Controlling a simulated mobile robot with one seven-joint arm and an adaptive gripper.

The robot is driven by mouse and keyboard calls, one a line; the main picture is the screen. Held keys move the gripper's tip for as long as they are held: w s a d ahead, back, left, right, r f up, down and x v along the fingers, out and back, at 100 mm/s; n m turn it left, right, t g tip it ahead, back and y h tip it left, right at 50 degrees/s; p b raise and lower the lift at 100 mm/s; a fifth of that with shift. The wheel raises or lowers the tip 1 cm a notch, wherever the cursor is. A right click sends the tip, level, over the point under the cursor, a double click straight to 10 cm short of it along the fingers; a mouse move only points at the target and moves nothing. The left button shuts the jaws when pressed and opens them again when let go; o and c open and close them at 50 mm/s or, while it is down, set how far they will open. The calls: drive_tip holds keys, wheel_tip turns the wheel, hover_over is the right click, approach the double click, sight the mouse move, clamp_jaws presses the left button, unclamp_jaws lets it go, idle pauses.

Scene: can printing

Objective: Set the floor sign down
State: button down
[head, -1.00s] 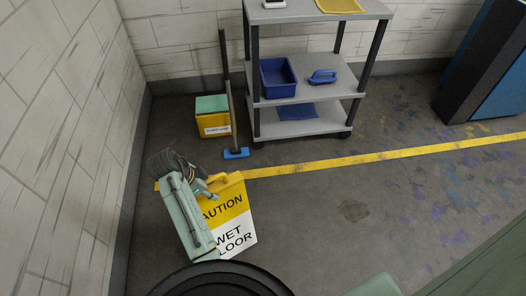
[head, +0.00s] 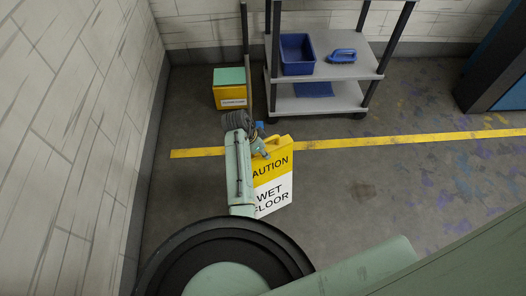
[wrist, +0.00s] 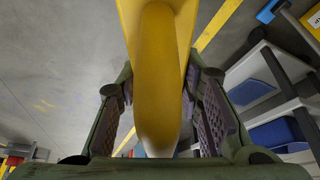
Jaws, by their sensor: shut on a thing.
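The floor sign (head: 272,178) is a yellow and white board reading "CAUTION WET FLOOR". In the head view it stands roughly upright near the yellow floor line, partly hidden behind my arm. My gripper (head: 262,150) is at its top edge. In the wrist view the sign's yellow top (wrist: 158,80) runs between the two fingers of my gripper (wrist: 160,105), which is shut on it. I cannot tell whether the sign's lower edge touches the floor.
A grey shelf cart (head: 350,67) holds a blue bin (head: 298,55) and a blue brush (head: 342,56). A yellow box with a green top (head: 230,88) stands by the back wall. A yellow line (head: 400,139) crosses the floor. Open floor lies right of the sign.

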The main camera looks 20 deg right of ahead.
drive_tip(key=shift+f, duration=1.1)
drive_tip(key=c, duration=1.1)
unclamp_jaws()
drive_tip(key=b+v, duration=0.1)
drive_tip(key=v, duration=1.1)
